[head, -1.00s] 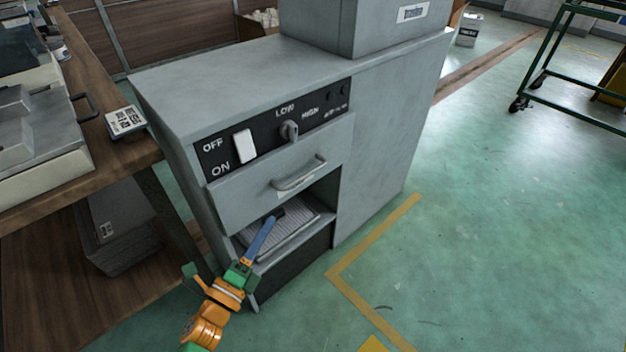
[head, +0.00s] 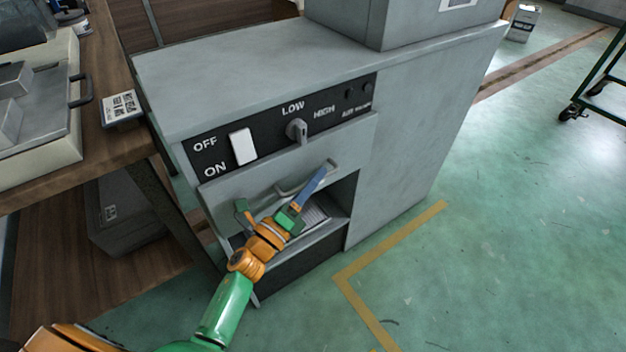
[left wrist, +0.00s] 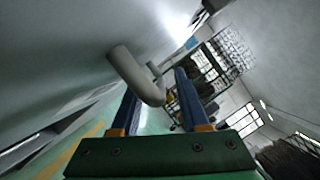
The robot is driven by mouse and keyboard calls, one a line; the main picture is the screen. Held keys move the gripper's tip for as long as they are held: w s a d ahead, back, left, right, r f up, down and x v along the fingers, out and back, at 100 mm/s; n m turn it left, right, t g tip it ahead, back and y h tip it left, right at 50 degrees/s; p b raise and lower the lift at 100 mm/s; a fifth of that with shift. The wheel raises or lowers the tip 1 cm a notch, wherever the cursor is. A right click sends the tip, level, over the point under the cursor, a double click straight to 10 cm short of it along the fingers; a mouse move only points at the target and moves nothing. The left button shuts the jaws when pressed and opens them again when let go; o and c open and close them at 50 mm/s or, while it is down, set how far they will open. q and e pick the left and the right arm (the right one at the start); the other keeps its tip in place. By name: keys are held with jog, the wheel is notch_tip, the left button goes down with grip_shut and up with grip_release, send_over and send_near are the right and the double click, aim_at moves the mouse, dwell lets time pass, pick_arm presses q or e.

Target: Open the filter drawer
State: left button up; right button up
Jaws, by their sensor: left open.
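The filter drawer has a plain grey front (head: 240,190) below the control panel of the grey cabinet, with a curved bar handle (head: 290,189). My left gripper (head: 313,182) is open at the handle; one blue finger crosses in front of the handle's right part in the head view, and the other finger is mostly hidden. In the left wrist view the grey handle (left wrist: 140,75) shows between the two spread blue fingers of the gripper (left wrist: 158,95). I cannot tell whether they touch it. My right gripper is not in view.
The control panel has a white OFF/ON switch (head: 243,146) and a LOW/HIGH knob (head: 296,131). Below the drawer front is an open recess with a ridged grey piece (head: 315,214). A wooden bench (head: 130,150) stands at left. The green floor in front is clear.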

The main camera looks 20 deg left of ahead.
pick_arm(q)
grip_shut()
dwell(1.4)
